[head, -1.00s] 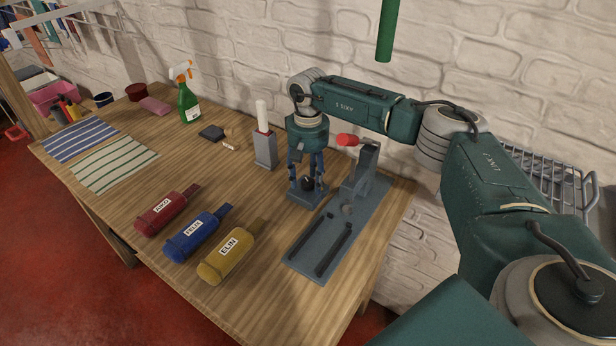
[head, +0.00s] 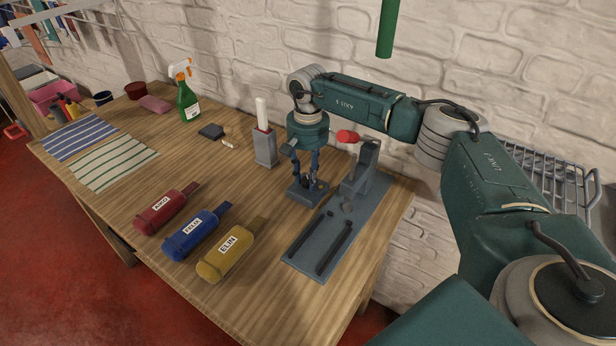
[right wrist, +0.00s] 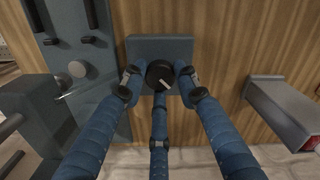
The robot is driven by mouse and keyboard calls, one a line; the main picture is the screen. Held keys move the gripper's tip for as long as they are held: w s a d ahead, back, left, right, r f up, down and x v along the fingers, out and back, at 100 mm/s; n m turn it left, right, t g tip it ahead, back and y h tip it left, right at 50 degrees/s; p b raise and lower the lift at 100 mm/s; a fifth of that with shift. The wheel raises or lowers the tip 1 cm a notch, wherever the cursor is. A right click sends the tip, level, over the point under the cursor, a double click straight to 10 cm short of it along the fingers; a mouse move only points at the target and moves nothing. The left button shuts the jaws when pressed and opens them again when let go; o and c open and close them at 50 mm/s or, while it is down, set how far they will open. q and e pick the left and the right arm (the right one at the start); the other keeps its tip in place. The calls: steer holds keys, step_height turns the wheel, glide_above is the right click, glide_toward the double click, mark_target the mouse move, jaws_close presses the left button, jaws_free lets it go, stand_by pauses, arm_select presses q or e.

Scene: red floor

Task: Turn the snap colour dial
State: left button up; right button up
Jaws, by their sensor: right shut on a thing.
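The dial is a black round knob (right wrist: 159,74) with a pale pointer mark, on a grey-blue base block (right wrist: 140,48). In the head view the base (head: 302,196) stands on the table beside the long grey plate, and the fingers largely hide the knob. My right gripper (head: 308,180) points straight down over it. In the right wrist view its blue fingers (right wrist: 160,79) are shut around the knob, one on each side and a third on the near side. My left gripper is not in view.
A grey plate (head: 309,258) with a red-handled lever press (head: 348,136) stands close right of the base. A grey block with a white stick (head: 265,148) stands to the left. Red, blue and yellow labelled pouches (head: 230,253) lie in front. A spray bottle (head: 188,103) stands farther back.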

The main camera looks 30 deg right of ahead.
steer(key=m, duration=0.4)
steer(key=shift+m+b, duration=0.3)
steer(key=shift+m, duration=0.1)
steer(key=m, duration=1)
steer(key=shift+r+m, duration=0.1)
steer(key=shift+m, duration=0.3)
steer(key=m, duration=0.4)
steer(key=shift+m, duration=0.4)
steer(key=o, duration=1.2)
steer(key=shift+c, duration=0.2)
